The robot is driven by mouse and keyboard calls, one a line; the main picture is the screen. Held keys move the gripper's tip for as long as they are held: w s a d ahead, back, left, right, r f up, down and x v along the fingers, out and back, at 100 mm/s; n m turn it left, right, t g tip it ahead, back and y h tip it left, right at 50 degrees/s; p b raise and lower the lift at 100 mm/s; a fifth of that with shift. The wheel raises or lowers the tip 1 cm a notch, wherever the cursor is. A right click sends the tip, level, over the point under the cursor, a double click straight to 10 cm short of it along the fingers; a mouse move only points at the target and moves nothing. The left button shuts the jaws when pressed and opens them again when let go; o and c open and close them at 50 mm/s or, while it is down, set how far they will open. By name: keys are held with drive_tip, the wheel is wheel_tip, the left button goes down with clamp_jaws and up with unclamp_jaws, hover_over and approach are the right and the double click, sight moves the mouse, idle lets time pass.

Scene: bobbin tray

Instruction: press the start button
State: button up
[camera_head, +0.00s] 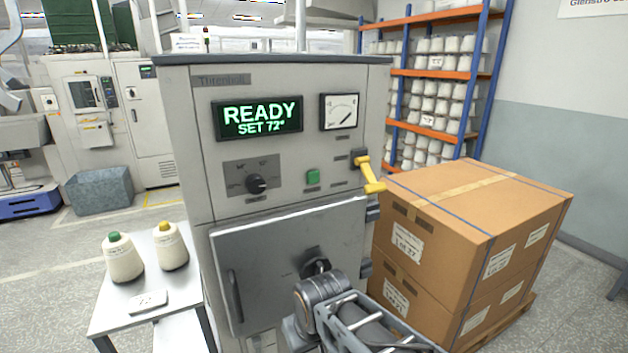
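The lit display (258,117) reads "READY SET 72°" in green. A yellow lever (369,174) slopes down at the panel's right edge. My arm reaches in from the bottom, in front of the machine's closed door (265,255), below the button and apart from it. My gripper's fingers do not show.
A small table (105,318) at left holds two thread cones (123,260) (171,248) and a tag marked 72 (148,302). Stacked cardboard boxes (470,215) on a pallet stand close at right. Shelves of white cones (433,73) are behind. The space before the upper panel is clear.

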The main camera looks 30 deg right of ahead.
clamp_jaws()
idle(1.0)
